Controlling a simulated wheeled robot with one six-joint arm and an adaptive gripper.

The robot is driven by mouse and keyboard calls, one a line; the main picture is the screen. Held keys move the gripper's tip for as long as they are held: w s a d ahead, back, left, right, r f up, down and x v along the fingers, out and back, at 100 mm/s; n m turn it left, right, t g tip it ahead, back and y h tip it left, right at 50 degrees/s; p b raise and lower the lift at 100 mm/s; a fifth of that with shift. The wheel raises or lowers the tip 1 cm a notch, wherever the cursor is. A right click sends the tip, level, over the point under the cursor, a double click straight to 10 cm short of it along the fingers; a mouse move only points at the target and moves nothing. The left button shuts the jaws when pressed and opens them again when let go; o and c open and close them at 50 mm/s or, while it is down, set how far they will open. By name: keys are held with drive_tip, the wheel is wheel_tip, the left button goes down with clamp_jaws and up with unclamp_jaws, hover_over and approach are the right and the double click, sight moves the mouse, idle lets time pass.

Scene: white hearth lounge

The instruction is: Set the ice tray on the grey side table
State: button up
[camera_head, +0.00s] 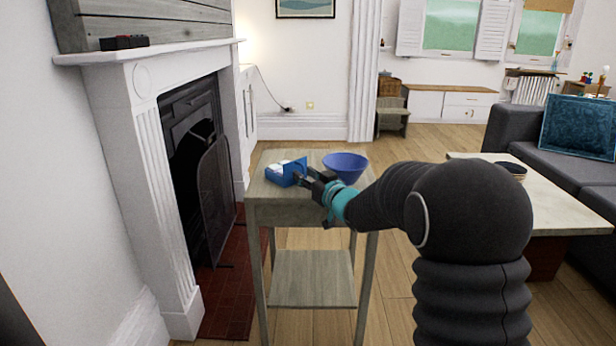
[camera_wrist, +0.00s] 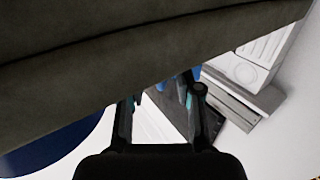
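The ice tray (camera_head: 284,174), blue with white contents, is at the left part of the grey side table (camera_head: 277,211) top in the head view. It looks to rest on the top, but its underside is hidden. My gripper (camera_head: 305,181) is low over the table, right beside the tray's near right side. In the wrist view my gripper (camera_wrist: 164,98) shows its two fingers apart with a gap between them. Small blue patches, probably the tray (camera_wrist: 193,74), show by the fingertips; most of it is hidden there.
A blue bowl (camera_head: 345,166) stands on the table, right of the tray and close to my gripper. The fireplace (camera_head: 193,150) is on the left. A low table (camera_head: 560,207) and a dark sofa (camera_head: 510,125) are on the right. The table's lower shelf (camera_head: 312,279) is empty.

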drive_tip(key=s+d+m+g+h, duration=0.1)
drive_tip(key=s+d+m+h, duration=0.15)
drive_tip(key=s+d, duration=0.5)
drive_tip(key=s+d+m+g+h+b, duration=0.1)
drive_tip(key=s+d+h, duration=0.3)
drive_tip(key=s, duration=0.6)
drive_tip(key=s+d+m+g+h, duration=0.1)
drive_tip(key=s+d+m+h, duration=0.1)
drive_tip(key=s+d+h, duration=0.45)
drive_tip(key=s+a+f+g+y, duration=0.1)
drive_tip(key=s+f+g, duration=0.2)
drive_tip(key=s, duration=0.8)
drive_tip(key=s+a+f+g+y, duration=0.2)
drive_tip(key=s+f+g, duration=0.1)
drive_tip(key=s, duration=0.9)
drive_tip(key=shift+f+m+g, duration=0.3)
drive_tip(key=shift+f+m, duration=0.1)
drive_tip(key=shift+m, duration=0.05)
